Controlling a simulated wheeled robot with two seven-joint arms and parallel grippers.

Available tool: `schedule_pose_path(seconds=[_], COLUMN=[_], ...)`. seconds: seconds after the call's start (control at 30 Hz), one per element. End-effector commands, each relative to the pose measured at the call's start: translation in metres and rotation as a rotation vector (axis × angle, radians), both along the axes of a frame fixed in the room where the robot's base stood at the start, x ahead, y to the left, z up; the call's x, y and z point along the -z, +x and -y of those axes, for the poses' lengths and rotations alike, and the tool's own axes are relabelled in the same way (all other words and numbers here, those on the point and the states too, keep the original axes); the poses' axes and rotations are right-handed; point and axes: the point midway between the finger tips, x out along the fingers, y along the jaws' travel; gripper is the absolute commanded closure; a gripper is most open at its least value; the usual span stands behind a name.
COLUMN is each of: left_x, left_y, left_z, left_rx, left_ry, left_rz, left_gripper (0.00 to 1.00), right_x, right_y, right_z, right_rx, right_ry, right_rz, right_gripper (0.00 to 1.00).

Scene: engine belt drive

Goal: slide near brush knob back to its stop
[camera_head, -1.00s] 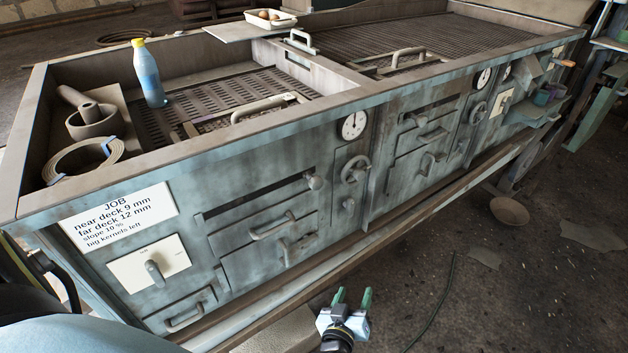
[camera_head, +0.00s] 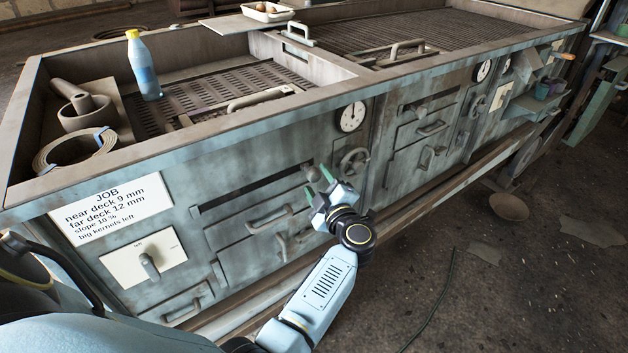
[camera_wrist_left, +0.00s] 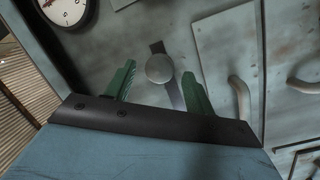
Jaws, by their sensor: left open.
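The near brush knob (camera_head: 312,174) is a round grey knob at the right end of a dark horizontal slot (camera_head: 250,188) in the near front panel. In the left wrist view the knob (camera_wrist_left: 159,68) shows as a round disc over a dark strip. My left gripper (camera_head: 318,184) is open, its green fingers pointing at the panel beside the knob. In the left wrist view the two fingers (camera_wrist_left: 158,76) appear on either side of the knob, with gaps between; I cannot tell the depth. My right gripper is not in view.
A dial gauge (camera_head: 351,116) and a handwheel (camera_head: 353,163) sit right of the knob. Drawer handles (camera_head: 270,222) stick out below the slot. A job card (camera_head: 112,209) is at the left. A bottle (camera_head: 143,66) stands on the near deck. The floor at right is mostly clear.

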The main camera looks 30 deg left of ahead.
Motion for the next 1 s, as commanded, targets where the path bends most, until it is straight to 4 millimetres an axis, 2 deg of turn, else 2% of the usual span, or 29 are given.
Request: schedule_pose_path(seconds=[0.1,0.23,0.43,0.6,1.0], left_x=[0.001,0.001,0.0,0.0,-0.001], left_y=[0.011,0.017,0.02,0.02,0.02], left_z=[-0.015,-0.024,-0.028,-0.027,-0.027], left_rx=[-0.001,0.001,0.001,0.001,0.002], left_ry=[0.002,0.001,0.001,0.0,0.001], left_rz=[0.002,0.0,0.0,0.0,0.001], left_gripper=[0.46,0.46,0.46,0.47,1.0], right_x=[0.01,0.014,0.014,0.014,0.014], right_y=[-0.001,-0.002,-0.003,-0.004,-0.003], right_z=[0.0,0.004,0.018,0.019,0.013], right_rx=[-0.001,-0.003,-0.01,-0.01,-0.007], right_ry=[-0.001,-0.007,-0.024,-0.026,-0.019], right_rz=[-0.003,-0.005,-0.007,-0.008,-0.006], right_gripper=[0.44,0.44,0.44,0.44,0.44])
